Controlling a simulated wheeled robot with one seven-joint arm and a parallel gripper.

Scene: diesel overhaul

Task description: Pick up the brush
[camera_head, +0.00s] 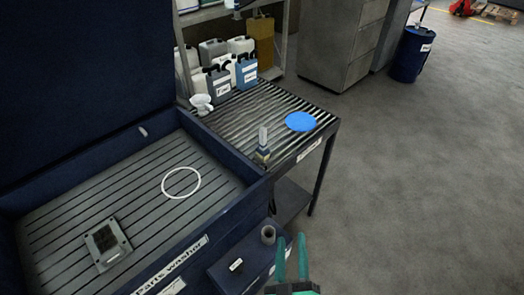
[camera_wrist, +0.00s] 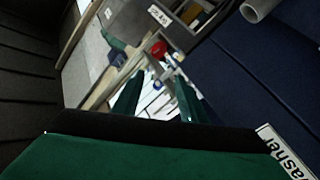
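What looks like the brush (camera_head: 263,146) is a small upright item with a pale top and a yellow and dark lower part. It is at the front-left edge of the slatted table (camera_head: 243,117), next to the washer's rim. My gripper (camera_head: 292,262) is at the bottom of the head view, below and to the right of it and well apart from it. Its two green fingers are spread with nothing between them. The wrist view also shows the open fingers of my gripper (camera_wrist: 160,98); I cannot make out the brush there.
The parts washer (camera_head: 225,215) holds a white ring (camera_head: 181,183) and a square metal part (camera_head: 107,243). A blue disc (camera_head: 300,121) lies on the slatted table. Several jugs (camera_head: 222,82) stand behind. A grey cylinder (camera_head: 268,235) stands on the washer's front ledge. Floor at right is clear.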

